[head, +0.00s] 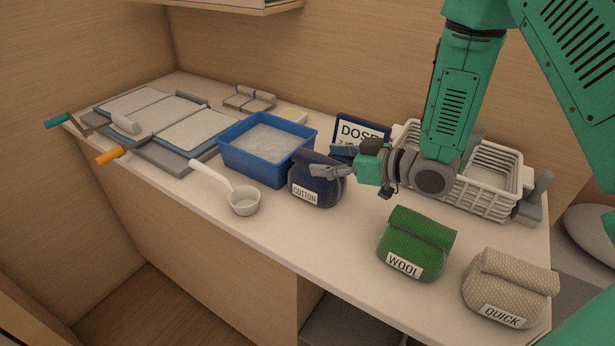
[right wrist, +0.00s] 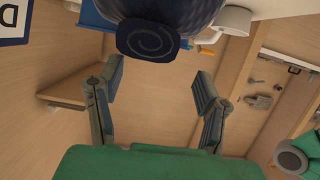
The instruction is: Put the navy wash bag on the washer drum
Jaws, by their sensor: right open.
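The navy wash bag (head: 316,180), with a rolled top and a COTTON label, stands on the white counter just right of the blue basin. My right gripper (head: 330,162) is open at the bag's upper right side. In the right wrist view the bag's rolled end (right wrist: 152,40) lies just ahead of the open fingers (right wrist: 158,85), with nothing held between them. A grey rounded surface (head: 594,233) shows at the right edge beyond the counter; I cannot tell for certain whether it is the washer drum. My left gripper is out of view.
A blue basin (head: 240,160) and white ladle (head: 244,202) are left of the bag. A DOSE sign (head: 360,131) and white basket (head: 497,205) stand behind my gripper. Green WOOL (head: 416,243) and beige QUICK (head: 510,285) bags are at front right. The front-middle counter (head: 335,240) is clear.

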